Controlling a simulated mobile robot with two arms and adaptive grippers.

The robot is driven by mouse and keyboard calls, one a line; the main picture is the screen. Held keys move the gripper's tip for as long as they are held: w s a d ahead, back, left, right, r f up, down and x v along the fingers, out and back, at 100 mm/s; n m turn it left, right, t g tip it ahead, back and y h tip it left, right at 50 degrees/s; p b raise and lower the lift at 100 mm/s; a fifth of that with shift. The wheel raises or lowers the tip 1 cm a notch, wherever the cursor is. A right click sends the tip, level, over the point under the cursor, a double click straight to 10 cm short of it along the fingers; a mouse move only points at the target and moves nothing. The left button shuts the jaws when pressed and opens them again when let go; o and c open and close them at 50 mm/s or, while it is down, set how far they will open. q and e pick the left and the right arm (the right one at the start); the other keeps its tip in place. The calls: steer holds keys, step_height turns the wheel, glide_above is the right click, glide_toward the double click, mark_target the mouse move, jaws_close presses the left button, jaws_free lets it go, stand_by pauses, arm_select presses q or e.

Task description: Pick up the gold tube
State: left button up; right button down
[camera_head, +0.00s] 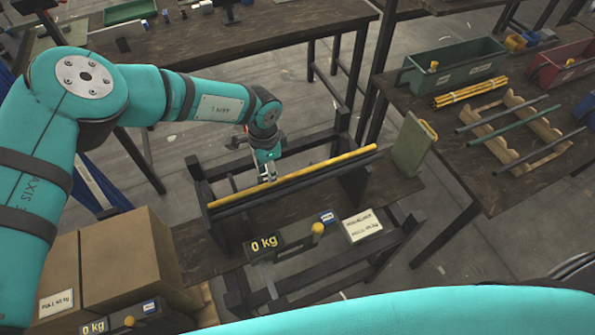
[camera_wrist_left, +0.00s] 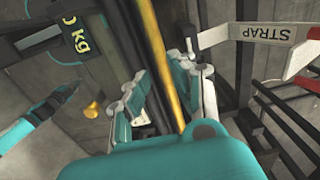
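The gold tube (camera_head: 290,176) lies across the black rack (camera_head: 206,196) on the middle table. It also runs down the left wrist view (camera_wrist_left: 158,55). Dark tubes (camera_head: 300,184) lie beside it, on the side nearer me. My left gripper (camera_head: 267,174) is low over the gold tube, left of its middle. In the left wrist view the fingers of this gripper (camera_wrist_left: 168,88) are apart, one on each side of the tube. I cannot tell whether they touch it. A teal arm of mine crosses the bottom of the head view, with no gripper showing on it.
A 0 kg scale box (camera_head: 290,250) with a yellow knob stands before the rack. Cardboard boxes (camera_head: 125,255) are at lower left. The right table holds a wooden rack (camera_head: 515,130) with dark tubes, yellow tubes (camera_head: 470,92) and a green bin (camera_head: 455,68).

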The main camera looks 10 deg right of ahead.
mark_target(297, 175)
arm_select(q)
steer(key=shift+f, duration=0.35)
step_height(297, 175, down, 5)
steer(key=shift+w+d+r+p, duration=0.1)
steer(key=shift+d+r+p, duration=0.1)
steer(key=shift+p, duration=0.5)
jaws_close()
